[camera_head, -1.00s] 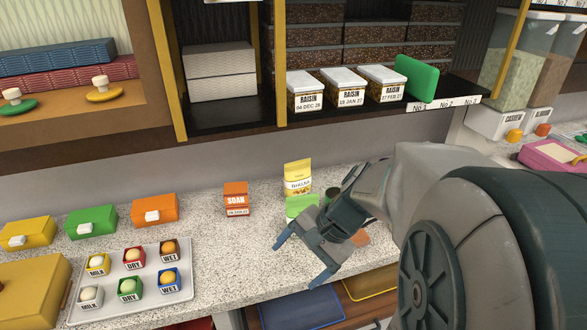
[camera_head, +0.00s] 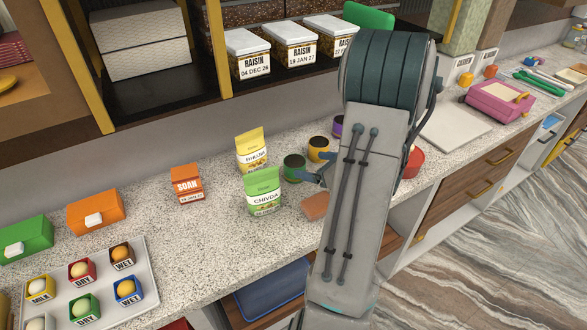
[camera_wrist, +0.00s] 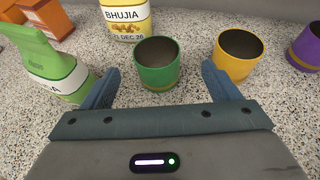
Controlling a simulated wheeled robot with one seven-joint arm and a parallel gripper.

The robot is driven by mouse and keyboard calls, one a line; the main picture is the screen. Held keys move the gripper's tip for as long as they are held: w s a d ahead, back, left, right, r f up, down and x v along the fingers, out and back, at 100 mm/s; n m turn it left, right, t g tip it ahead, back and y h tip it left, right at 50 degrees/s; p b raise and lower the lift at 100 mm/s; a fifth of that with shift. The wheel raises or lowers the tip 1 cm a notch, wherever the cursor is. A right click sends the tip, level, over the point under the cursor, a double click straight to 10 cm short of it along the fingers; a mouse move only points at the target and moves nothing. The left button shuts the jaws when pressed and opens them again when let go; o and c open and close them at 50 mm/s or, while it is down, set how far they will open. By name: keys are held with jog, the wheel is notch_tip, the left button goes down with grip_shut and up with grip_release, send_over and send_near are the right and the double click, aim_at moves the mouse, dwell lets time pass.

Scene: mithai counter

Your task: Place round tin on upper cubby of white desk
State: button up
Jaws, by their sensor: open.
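My gripper (camera_wrist: 162,82) is open and empty, low over the speckled counter. Its blue fingers are spread on either side of a round green cup (camera_wrist: 157,63), which stands just ahead, apart from them. The cup also shows in the head view (camera_head: 293,168), beside the fingers. A round yellow cup (camera_wrist: 238,53) stands right of it and a purple cup (camera_wrist: 306,45) farther right. A red round object (camera_head: 415,163) is partly hidden behind my arm; I cannot tell which of these is the tin. White cubby fronts (camera_head: 548,124) show under the counter at right.
A green CHIVDA packet (camera_head: 263,192) and yellow BHUJIA packet (camera_head: 252,152) stand close left of the cups. An orange SOAN box (camera_head: 187,184) is farther left. The dark shelf (camera_head: 165,93) overhangs behind. A pink box (camera_head: 499,102) sits on the counter at right.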

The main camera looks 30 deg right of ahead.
aim_at(287, 161)
jog(key=x, duration=0.3)
jog(key=shift+w+a+f, duration=0.1)
jog(key=shift+w+f, duration=0.05)
jog(key=shift+w, duration=0.15)
jog(key=shift+a+p+x, duration=0.1)
jog(key=shift+p+x, duration=0.45)
jog(key=shift+x, duration=0.8)
jog(key=shift+a+p+x, duration=0.15)
jog(key=shift+p+x, duration=0.35)
jog(key=shift+x, duration=0.9)
jog(key=shift+s, duration=0.15)
jog(key=c, duration=1.1)
jog(key=shift+c, duration=0.5)
